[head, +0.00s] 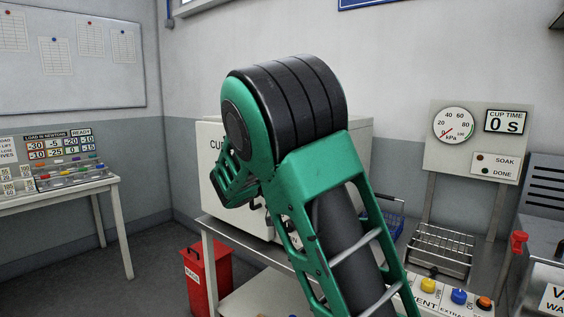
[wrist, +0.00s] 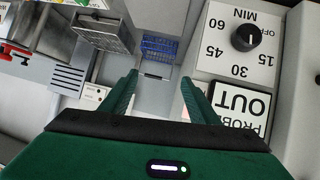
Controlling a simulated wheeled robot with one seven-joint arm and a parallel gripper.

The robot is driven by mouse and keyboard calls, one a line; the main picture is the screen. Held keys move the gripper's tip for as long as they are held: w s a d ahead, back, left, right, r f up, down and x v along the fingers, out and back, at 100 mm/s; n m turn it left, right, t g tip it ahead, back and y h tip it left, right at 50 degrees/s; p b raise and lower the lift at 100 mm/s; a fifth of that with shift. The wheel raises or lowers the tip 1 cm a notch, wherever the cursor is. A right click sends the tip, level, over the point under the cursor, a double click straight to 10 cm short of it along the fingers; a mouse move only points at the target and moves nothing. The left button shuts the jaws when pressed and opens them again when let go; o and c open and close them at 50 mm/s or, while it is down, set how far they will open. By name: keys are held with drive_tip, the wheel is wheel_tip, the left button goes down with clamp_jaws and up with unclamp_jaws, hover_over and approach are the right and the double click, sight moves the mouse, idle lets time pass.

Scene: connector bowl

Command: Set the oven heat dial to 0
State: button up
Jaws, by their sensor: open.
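The oven appears as a white cabinet (head: 358,140) behind my arm in the head view, its front mostly hidden. In the wrist view, upside down, a white panel carries a black timer knob (wrist: 245,38) marked OFF, 15, 30, 45, 60 and MIN. The knob has a light pointer line; its exact setting is too small to tell. No heat dial with a 0 can be made out in either view. My gripper (wrist: 160,82) is open and empty, its green fingers apart, with the right finger beside the panel's lower edge and not on the knob.
A PROBE OUT display (wrist: 240,106) sits beside the timer. A blue basket (wrist: 160,46) and wire rack (head: 440,250) stand on the bench. A gauge board (head: 475,140) stands at right. A red bin (head: 207,278) is on the floor; a side table (head: 75,187) is at left.

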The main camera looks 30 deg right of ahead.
drive_tip(key=w+a+r+m+t+h, duration=0.1)
drive_tip(key=w+a+r+t+h, duration=0.2)
drive_tip(key=a+r, duration=0.4)
drive_tip(key=w+a+r+t+h, duration=0.2)
drive_tip(key=w+a+r, duration=0.4)
drive_tip(key=x, duration=1)
drive_tip(key=shift+d, duration=0.2)
drive_tip(key=shift+s+r, duration=0.1)
drive_tip(key=shift+a, duration=0.1)
drive_tip(key=c, duration=1)
